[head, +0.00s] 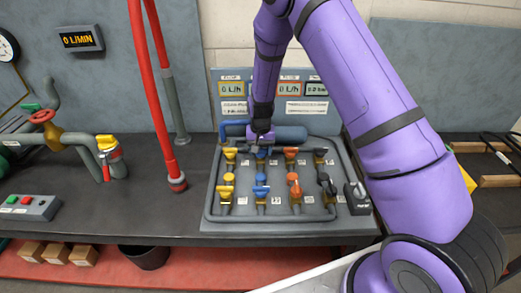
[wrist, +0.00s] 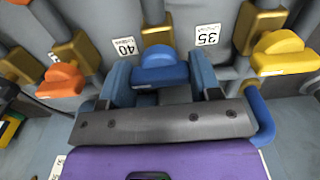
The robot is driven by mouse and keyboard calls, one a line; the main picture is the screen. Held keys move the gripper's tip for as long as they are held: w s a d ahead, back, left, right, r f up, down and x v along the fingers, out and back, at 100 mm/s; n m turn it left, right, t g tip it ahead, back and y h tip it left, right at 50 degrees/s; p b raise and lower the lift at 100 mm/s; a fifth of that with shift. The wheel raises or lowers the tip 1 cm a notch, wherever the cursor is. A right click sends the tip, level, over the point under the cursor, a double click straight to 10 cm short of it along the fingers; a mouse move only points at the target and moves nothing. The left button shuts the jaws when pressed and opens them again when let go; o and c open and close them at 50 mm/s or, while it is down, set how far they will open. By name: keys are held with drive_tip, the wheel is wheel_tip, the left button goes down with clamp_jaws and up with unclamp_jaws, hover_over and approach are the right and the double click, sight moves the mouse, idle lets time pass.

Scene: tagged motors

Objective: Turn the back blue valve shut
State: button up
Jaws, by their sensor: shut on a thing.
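The back blue valve stands in the back row of the valve board (head: 212,212), second from the left in the head view. There my gripper (head: 259,140) is over it and hides most of it. In the wrist view the valve's blue handle (wrist: 160,68) sits between the two fingers of my gripper (wrist: 160,80), on a brass body (wrist: 158,36). The fingers are closed on the handle's two sides. The handle's turn angle is hard to read. The front blue valve (head: 261,190) stands nearer in the head view, apart from the gripper.
In the wrist view an orange valve (wrist: 62,80) is left of the gripper and a yellow valve (wrist: 285,55) right. A red pipe (head: 152,100) rises left of the board. A dark switch box (head: 357,198) stands at its right.

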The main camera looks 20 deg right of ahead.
idle(0.3)
drive_tip(key=o, duration=0.9)
drive_tip(key=shift+r, duration=0.1)
wheel_tip(320, 180, up, 11)
drive_tip(key=shift+f, duration=0.2)
